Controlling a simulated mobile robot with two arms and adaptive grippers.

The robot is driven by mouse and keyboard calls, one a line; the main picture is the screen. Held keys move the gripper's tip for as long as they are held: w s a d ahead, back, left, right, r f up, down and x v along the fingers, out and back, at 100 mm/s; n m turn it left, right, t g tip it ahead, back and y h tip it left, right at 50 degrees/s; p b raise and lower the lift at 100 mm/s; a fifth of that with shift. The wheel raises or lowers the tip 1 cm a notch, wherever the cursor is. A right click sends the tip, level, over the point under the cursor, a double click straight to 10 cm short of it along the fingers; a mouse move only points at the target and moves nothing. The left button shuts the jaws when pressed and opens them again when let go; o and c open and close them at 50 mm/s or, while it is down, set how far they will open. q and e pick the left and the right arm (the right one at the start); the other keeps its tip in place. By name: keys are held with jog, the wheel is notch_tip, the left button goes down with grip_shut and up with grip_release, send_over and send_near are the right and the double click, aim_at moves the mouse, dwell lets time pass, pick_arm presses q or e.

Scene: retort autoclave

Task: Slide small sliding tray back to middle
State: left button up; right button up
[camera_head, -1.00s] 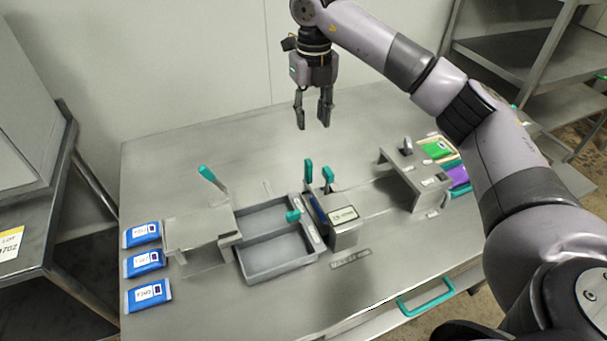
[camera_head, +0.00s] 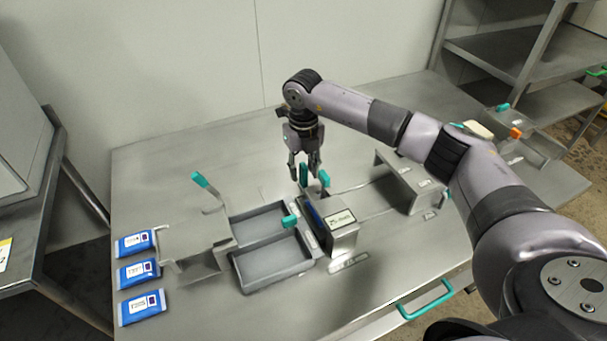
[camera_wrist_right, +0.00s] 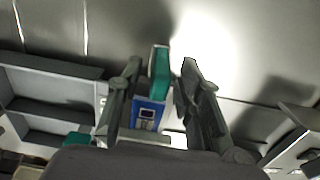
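The small sliding tray seems to be the narrow one beside the block with a display (camera_head: 338,230); most of it is hidden. A blue pouch (camera_wrist_right: 150,113) shows in it in the right wrist view. Upright teal handles (camera_head: 324,179) stand at its far end. My right gripper (camera_head: 304,178) points down over these handles. In the right wrist view its fingers (camera_wrist_right: 160,78) are apart, with one teal handle (camera_wrist_right: 159,72) standing between them and a gap on the right side. Contact cannot be told. My left gripper is not in view.
A grey two-compartment tray (camera_head: 270,243) with a teal handle (camera_head: 290,221) lies left of the block. Several blue pouches (camera_head: 138,273) lie at the table's left edge. A metal bridge (camera_head: 405,184) stands at right. The table's back left is clear.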

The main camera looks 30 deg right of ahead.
aim_at(304, 177)
jog(key=shift+f, duration=1.6)
grip_shut()
